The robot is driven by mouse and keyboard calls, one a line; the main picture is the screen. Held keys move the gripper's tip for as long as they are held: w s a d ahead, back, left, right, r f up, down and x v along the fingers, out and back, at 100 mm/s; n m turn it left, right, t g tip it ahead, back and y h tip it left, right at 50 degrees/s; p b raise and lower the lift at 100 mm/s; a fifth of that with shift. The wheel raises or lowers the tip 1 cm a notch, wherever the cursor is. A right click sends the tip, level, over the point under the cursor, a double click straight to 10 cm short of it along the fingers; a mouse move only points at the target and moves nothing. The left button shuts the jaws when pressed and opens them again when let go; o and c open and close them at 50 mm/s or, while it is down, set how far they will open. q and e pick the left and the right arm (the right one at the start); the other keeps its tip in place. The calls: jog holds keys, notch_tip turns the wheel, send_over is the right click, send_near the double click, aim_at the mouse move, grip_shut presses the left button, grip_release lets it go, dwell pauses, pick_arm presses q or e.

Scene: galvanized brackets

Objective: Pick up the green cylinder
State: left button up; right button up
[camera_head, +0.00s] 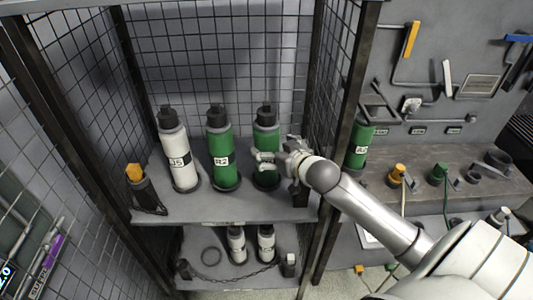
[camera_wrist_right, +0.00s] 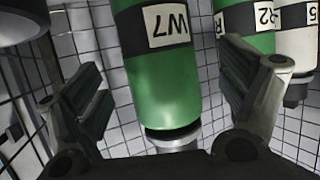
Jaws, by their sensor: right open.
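Two green cylinders with black caps stand upright on the cage's upper shelf: one labelled R2 (camera_head: 221,160) in the middle and one on the right (camera_head: 265,137). My right gripper (camera_head: 264,161) is open in front of the right one and hides its lower middle. In the right wrist view, this green cylinder (camera_wrist_right: 163,85), labelled W7, appears upside down between the spread fingers of my right gripper (camera_wrist_right: 161,65). I cannot tell whether either finger touches it. The R2 cylinder (camera_wrist_right: 246,20) shows behind the right finger. My left gripper is out of view.
A white cylinder J5 (camera_head: 179,155) stands left of R2. Mesh walls (camera_head: 85,90) and a dark post (camera_head: 350,110) bound the shelf (camera_head: 225,208). Smaller white bottles (camera_head: 237,245) are below. Another green cylinder (camera_head: 359,145) stands on the workbench (camera_head: 480,190) outside, at right.

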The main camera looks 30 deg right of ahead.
jog(key=shift+w+d+f+p, duration=0.1)
jog(key=shift+w+p, duration=0.25)
jog(key=shift+w, duration=0.2)
jog(key=shift+p+x, duration=0.5)
jog(key=shift+x, duration=1.45)
jog(key=shift+s+f, duration=0.1)
jog(key=shift+f, duration=0.05)
jog(key=shift+c, duration=0.2)
grip_shut()
jog(key=shift+w+r, duration=0.2)
jog(key=shift+r, duration=0.1)
